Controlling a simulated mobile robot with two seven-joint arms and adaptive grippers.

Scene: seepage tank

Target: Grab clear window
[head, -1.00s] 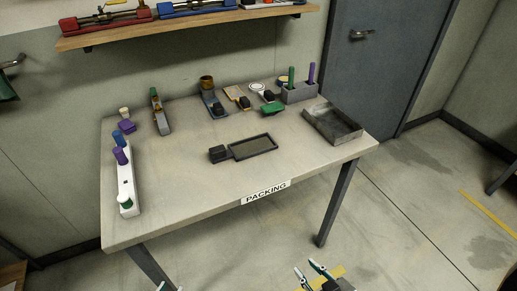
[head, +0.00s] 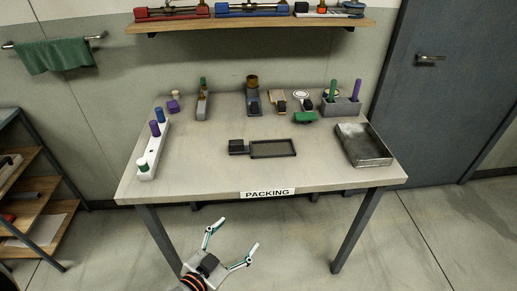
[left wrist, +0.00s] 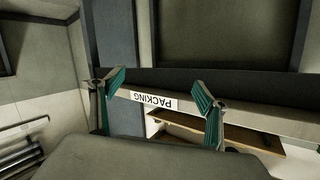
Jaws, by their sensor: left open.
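The clear window looks to be the flat pane in a dark rectangular frame (head: 272,148), with a black block (head: 237,146) at its left end. It lies flat in the middle of the packing table. My left gripper (head: 234,236) is open and empty, in front of the table and below its front edge, apart from the window. In the left wrist view, its two spread fingers (left wrist: 157,92) have nothing between them but the table edge beyond. I cannot make out the window in that view. My right gripper is not in view.
The table (head: 210,178) has a PACKING label (head: 267,193) on its front edge. A grey tray (head: 364,146) stands right, a white holder (head: 151,150) with coloured plugs left, and several small tools along the back. The tabletop before the window is clear. A shelf (head: 180,27) hangs above.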

